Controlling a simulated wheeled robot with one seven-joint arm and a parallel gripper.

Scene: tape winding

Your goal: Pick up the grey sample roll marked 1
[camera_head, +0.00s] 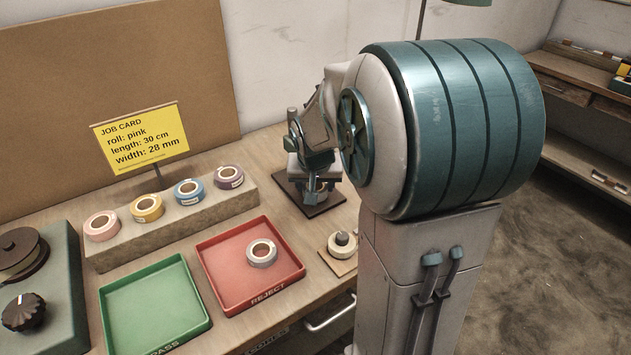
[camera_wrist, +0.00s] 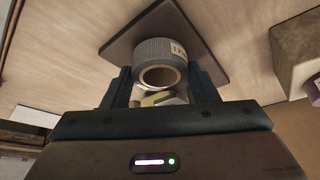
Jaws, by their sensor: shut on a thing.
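A grey roll (camera_wrist: 150,48) with a pale label and a hollow brown core sits between the fingers of my gripper (camera_wrist: 163,74) in the wrist view. My gripper is shut on it. The label is partly visible and I cannot read its mark. The roll is over a dark brown square pad (camera_wrist: 118,48); I cannot tell whether it touches the pad. In the head view my gripper (camera_head: 314,182) is low over the same pad (camera_head: 304,208) and mostly hides the roll. Another greyish roll (camera_head: 262,254) lies in the red REJECT tray (camera_head: 222,285).
A green PASS tray (camera_head: 155,305) lies left of the red tray. Pink, yellow, blue and purple rolls stand on a raised block (camera_head: 180,228) behind. A cream roll (camera_head: 342,244) sits on a small board at right. A yellow job card (camera_head: 140,138) stands at the back.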

